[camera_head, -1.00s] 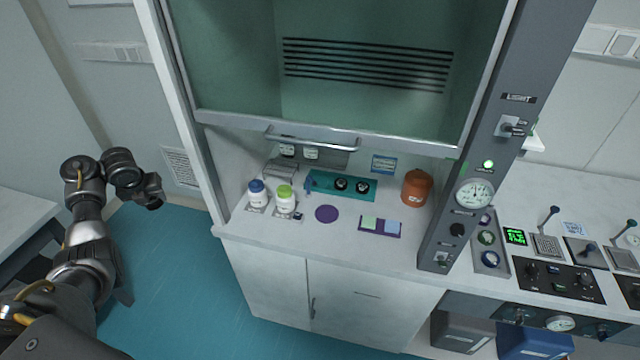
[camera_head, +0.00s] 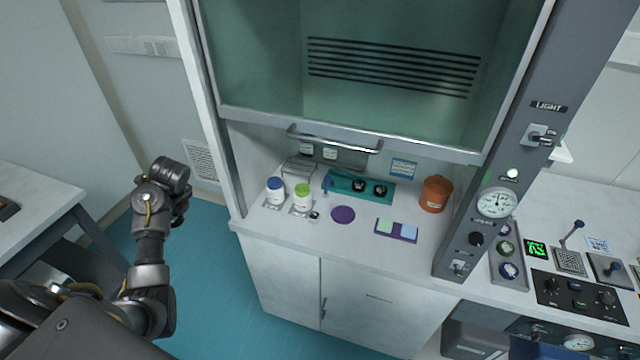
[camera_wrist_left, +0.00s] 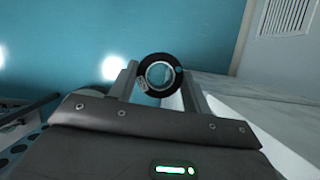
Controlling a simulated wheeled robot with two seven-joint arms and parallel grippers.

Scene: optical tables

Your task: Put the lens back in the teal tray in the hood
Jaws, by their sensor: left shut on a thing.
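The lens (camera_wrist_left: 160,74) is a black ring mount with clear glass and a small pale label. In the left wrist view it sits between the two fingers of my left gripper (camera_wrist_left: 159,78), which is shut on it above the teal floor. In the head view my left arm is at the left, clear of the hood; its fingers and the lens are hard to make out there. The teal tray (camera_head: 341,184) lies on the hood worktop towards the back, holding two dark round pieces on its right part. My right gripper is not in view.
The hood sash (camera_head: 340,132) is raised part way, with a bar handle (camera_head: 335,145). Blue-capped (camera_head: 275,190) and green-capped (camera_head: 301,198) bottles stand left of the tray. A purple disc (camera_head: 343,214), a purple holder (camera_head: 396,230) and an orange jar (camera_head: 435,194) are around it.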

